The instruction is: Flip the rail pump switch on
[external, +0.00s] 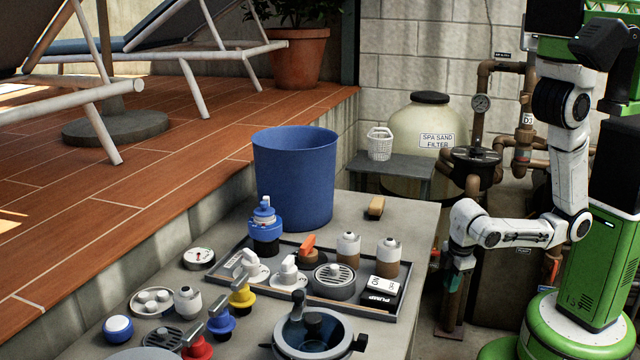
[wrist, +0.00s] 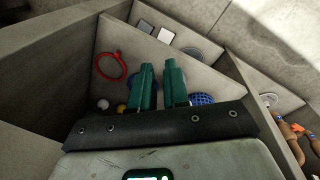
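A pump switch (external: 380,292), a pale box with a black front lettered PUMP and ON/OFF-style marks on top, sits at the right end of a dark-edged tray (external: 402,306) on the bench. I cannot tell which way it is set. My gripper (external: 454,284) hangs downward to the right of the bench edge, apart from the switch. In the wrist view its two green fingers (wrist: 160,78) stand apart with nothing between them. I cannot make out the switch in the wrist view.
The tray also holds several valves and fittings, including a round grille (external: 335,281). A strainer pot (external: 312,335) is in front. A red ring (wrist: 111,66) shows in the wrist view.

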